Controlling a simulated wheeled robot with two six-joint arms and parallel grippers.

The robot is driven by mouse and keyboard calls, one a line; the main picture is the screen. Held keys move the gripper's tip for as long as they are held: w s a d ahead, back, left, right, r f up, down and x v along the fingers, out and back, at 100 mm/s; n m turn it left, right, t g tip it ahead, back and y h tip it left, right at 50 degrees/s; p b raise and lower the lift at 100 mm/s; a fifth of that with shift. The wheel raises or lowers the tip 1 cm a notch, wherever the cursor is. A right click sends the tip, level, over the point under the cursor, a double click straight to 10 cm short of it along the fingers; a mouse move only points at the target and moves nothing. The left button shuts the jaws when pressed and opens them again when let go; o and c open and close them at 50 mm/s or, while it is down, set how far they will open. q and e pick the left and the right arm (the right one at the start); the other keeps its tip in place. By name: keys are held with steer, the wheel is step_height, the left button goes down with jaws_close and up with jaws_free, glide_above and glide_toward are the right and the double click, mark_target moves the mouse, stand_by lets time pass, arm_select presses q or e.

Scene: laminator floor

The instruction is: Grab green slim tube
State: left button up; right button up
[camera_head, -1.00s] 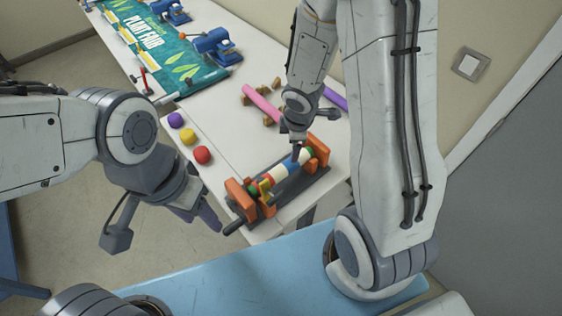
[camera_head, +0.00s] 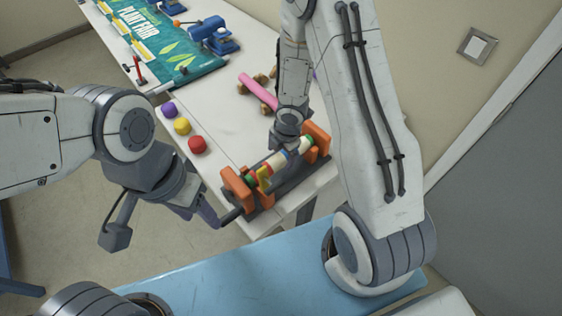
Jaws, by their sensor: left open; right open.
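I cannot make out a separate green slim tube. A pink tube (camera_head: 259,92) lies on wooden rests at the back of the white table. A sliver of purple tube shows behind my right arm. A roller (camera_head: 278,163) with green, red, white and yellow bands sits between two orange end stands. My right gripper (camera_head: 290,151) points down at the middle of this roller and hides part of it; contact cannot be told. It is open. My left gripper (camera_head: 209,214) is open and empty, off the table's front-left edge near the roller's dark handle (camera_head: 232,216).
Purple (camera_head: 169,110), yellow (camera_head: 182,126) and red (camera_head: 197,144) balls line the table's left edge. A green plant fair banner (camera_head: 150,45) and blue clamp-like devices (camera_head: 214,36) stand farther back. A blue surface (camera_head: 230,270) lies in front. The middle of the white table (camera_head: 220,110) is clear.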

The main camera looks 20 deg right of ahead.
mark_target(278, 158)
steer(key=f+b, duration=0.1)
steer(key=f, duration=0.1)
steer(key=w+f+b, duration=0.1)
steer(key=shift+a+f, duration=0.15)
steer(key=shift+f, duration=0.25)
steer(key=shift+r, duration=0.1)
jaws_close()
steer(key=shift+r, duration=0.15)
